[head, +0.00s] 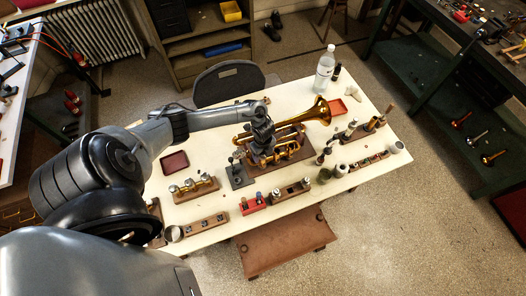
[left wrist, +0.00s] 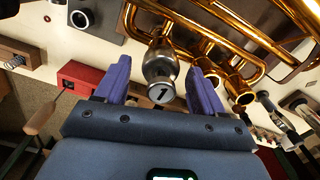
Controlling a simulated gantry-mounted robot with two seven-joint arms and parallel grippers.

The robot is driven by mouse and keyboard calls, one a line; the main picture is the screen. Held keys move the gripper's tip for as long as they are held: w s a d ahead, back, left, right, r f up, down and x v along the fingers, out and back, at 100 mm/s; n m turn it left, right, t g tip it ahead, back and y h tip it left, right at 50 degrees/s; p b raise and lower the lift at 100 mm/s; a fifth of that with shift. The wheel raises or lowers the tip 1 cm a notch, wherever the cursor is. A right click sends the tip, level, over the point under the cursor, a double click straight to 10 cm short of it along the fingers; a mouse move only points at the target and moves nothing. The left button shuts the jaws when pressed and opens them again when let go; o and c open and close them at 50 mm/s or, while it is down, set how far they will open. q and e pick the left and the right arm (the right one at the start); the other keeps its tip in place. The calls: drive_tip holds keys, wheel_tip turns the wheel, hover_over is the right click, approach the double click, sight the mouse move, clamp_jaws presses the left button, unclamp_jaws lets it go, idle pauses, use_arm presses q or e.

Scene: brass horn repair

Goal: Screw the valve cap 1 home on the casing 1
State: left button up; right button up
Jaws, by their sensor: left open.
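The brass horn (head: 318,112) lies on the table, its bell to the right. In the left wrist view, the valve cap 1 (left wrist: 162,95) shows a round face marked "1". It sits at the near end of a silvery body (left wrist: 160,62), which appears to be casing 1; I cannot tell how far the cap is seated. My left gripper (left wrist: 161,88) is open, with one blue finger on each side of the cap and visible gaps between. In the head view my left gripper (head: 262,150) is over the horn's valves and hides them. My right gripper does not show.
Two brass casings (left wrist: 240,92) stand just right of the cap, near the right finger. A red block (head: 252,204) and wooden racks (head: 206,224) line the table's front edge. A bottle (head: 325,69) stands at the back. The table's left back is fairly clear.

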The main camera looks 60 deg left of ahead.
use_arm(q)
drive_tip(key=c, duration=1.2)
drive_tip(key=shift+f+m+b, duration=0.15)
drive_tip(key=shift+m+b, duration=0.55)
drive_tip(key=shift+m, duration=0.4)
drive_tip(key=shift+c, duration=0.2)
drive_tip(key=shift+s+m+b, duration=0.15)
drive_tip(key=shift+m+b, duration=0.55)
drive_tip(key=shift+m, duration=0.7)
drive_tip(key=shift+m+b, duration=0.55)
drive_tip(key=shift+m, duration=0.15)
drive_tip(key=m+b, duration=0.2)
drive_tip(key=m, duration=0.1)
drive_tip(key=shift+s+a, duration=0.1)
drive_tip(key=shift+m, duration=0.4)
